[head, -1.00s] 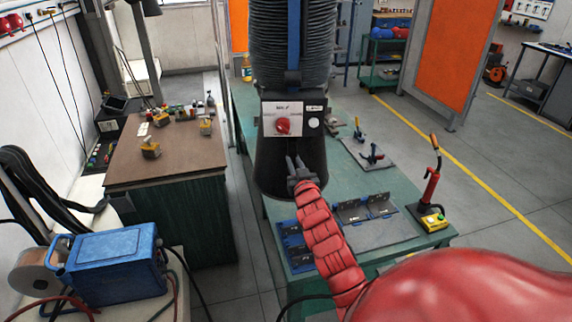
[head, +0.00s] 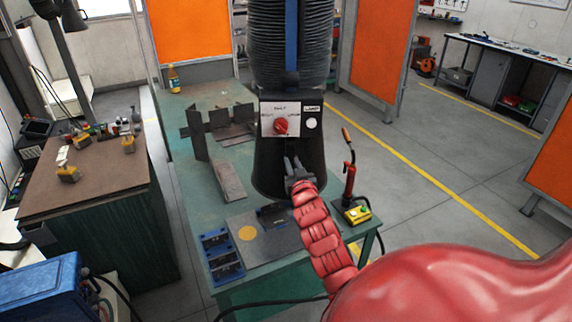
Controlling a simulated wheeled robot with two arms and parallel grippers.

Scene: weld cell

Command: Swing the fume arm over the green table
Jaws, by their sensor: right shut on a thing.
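The fume arm is a black ribbed hose (head: 291,45) with a dark hood (head: 285,165) below it, hanging upright in the middle of the head view. The hood's front has a white panel with a red knob (head: 281,126). My right gripper (head: 294,167), at the end of a red-sleeved arm, is shut on the hood's lower front; the exact grip point is hard to see. The green table (head: 185,95) lies behind and below the hood, which covers part of its right side in the picture. My left gripper is not in view.
A brown-topped bench (head: 90,180) stands left. Orange screens (head: 376,40) stand behind. Floor at right is open.

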